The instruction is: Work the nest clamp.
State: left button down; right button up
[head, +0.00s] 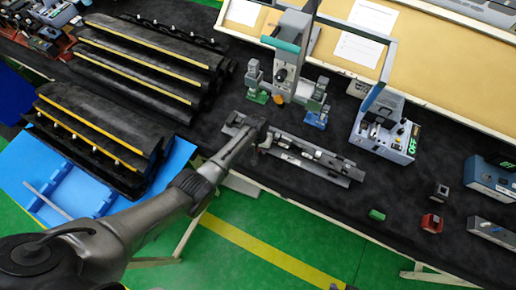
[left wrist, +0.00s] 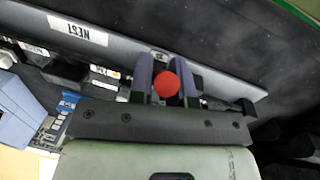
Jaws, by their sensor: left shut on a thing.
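The nest (head: 335,172) is a long grey channel-shaped fixture lying on the dark table, with several small parts along it. In the left wrist view its wall (left wrist: 120,52) carries a white NEST label (left wrist: 78,30). My left gripper (head: 262,146) reaches over the left part of the nest. In the left wrist view my left gripper (left wrist: 167,88) is shut on a round red knob (left wrist: 168,80), one finger on each side. What the knob is attached to is hidden, and I cannot tell the clamp's position. My right gripper is not in view.
Behind the nest stand a grey press-like device (head: 290,78) and green and blue small fixtures. Black stepped racks (head: 140,65) are at the left. Small red and green blocks lie at the right front.

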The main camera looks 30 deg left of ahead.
pick_arm(q)
jog(key=shift+g, duration=0.3)
jog(key=shift+f, duration=0.1)
jog(key=c, duration=1.1)
grip_release()
jog(key=shift+w, duration=0.1)
jog(key=shift+r, duration=0.4)
jog(key=r, duration=0.4)
jog(key=a+r, duration=0.1)
jog(key=r, duration=0.3)
jog(key=r+p, duration=0.1)
jog(key=r, duration=0.4)
jog(key=shift+w+a, duration=0.2)
jog(key=shift+a, duration=0.2)
